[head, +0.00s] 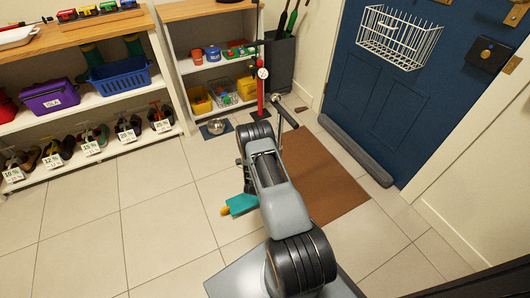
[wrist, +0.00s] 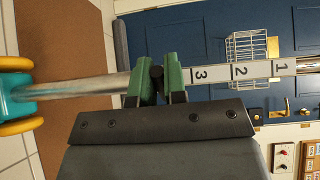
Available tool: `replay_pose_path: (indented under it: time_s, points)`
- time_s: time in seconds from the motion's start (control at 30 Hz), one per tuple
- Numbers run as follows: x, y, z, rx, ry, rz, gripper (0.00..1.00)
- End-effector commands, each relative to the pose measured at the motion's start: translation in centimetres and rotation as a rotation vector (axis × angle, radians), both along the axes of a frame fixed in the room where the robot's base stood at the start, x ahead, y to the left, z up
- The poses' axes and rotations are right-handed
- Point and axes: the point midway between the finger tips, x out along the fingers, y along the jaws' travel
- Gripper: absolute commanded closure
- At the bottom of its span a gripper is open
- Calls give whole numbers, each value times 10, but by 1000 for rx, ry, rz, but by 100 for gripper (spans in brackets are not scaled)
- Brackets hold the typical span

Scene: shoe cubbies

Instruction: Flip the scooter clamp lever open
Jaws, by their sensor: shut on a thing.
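The scooter shows in the wrist view as a teal base with yellow wheels (wrist: 14,95), a silver tube (wrist: 80,88) and a white upper tube numbered 3, 2, 1 (wrist: 240,72). A small black clamp lever (wrist: 157,74) sits near where the two tubes meet. My gripper (wrist: 158,88) has its green fingers on either side of the lever, shut on it. The lever is mostly hidden between them, so its exact angle is unclear. In the head view the teal scooter base (head: 241,204) shows left of my arm, which hides most of the tube and my fingers.
A brown doormat (head: 320,178) lies right of my arm, before a blue door (head: 375,110) with a wire basket (head: 398,38). A grey draught stopper (head: 355,152) lies along the door. Shoe cubbies (head: 95,100) and a red pump (head: 261,90) stand behind. Tiled floor at left is clear.

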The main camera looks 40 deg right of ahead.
Motion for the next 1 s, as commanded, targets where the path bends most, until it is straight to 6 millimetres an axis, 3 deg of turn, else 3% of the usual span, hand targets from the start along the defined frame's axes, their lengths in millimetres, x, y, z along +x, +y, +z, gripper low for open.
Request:
replay_pose_path:
  time_s: [0.5,1.0]
  points:
    - [-21,2,-1,-1,-1,411,100]
    - [-26,2,0,-1,-1,570,100]
